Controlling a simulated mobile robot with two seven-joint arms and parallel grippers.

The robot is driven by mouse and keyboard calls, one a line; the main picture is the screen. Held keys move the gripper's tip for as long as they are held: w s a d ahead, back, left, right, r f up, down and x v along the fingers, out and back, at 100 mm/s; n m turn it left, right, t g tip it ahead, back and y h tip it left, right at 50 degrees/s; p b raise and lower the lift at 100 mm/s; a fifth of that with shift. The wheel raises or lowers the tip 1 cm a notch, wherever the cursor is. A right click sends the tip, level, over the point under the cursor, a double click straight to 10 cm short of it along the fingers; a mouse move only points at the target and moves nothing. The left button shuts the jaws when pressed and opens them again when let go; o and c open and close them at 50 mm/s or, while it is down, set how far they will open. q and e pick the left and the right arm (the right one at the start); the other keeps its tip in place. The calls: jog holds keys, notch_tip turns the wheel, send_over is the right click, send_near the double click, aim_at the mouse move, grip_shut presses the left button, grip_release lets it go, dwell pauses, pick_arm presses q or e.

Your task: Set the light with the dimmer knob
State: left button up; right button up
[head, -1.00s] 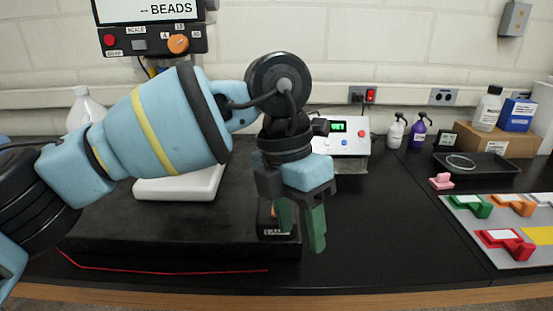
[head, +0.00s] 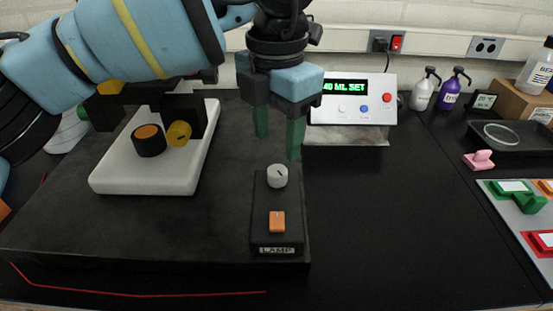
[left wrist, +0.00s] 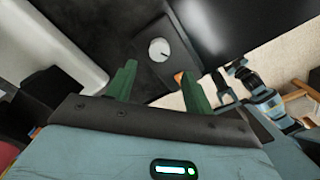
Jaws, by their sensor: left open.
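The dimmer knob (head: 277,176) is a pale round knob with a dark pointer mark. It stands on a black box labelled LAMP (head: 278,251), behind an orange switch (head: 277,221). My left gripper (head: 278,147) is open and empty, its green fingers pointing down above and behind the knob in the head view, apart from it. In the left wrist view the knob (left wrist: 159,49) shows beyond and between the two fingers, with nothing in front of it; the right finger partly covers the orange switch. My right gripper (left wrist: 224,90) appears small at the right of that view, its opening unclear.
A white tray-like base (head: 120,178) with dark and yellow knobs stands left. A dispenser panel (head: 353,98) with a green display is behind right. Two pump bottles (head: 424,90) and a pink block (head: 479,160) are farther right. The black bench right of the lamp box is clear.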

aim_at(276, 170)
pick_arm(q)
notch_tip(276, 170, down, 7)
jog(key=shift+w+r, duration=0.15)
jog(key=shift+r, duration=0.05)
jog(key=shift+c, duration=0.2)
jog(key=c, duration=0.9)
jog(key=shift+m, duration=0.4)
jog(key=m, duration=0.4)
jog(key=shift+m+p, duration=0.3)
jog(key=shift+p, duration=0.1)
jog(key=m, duration=0.5)
jog(key=shift+m, duration=0.4)
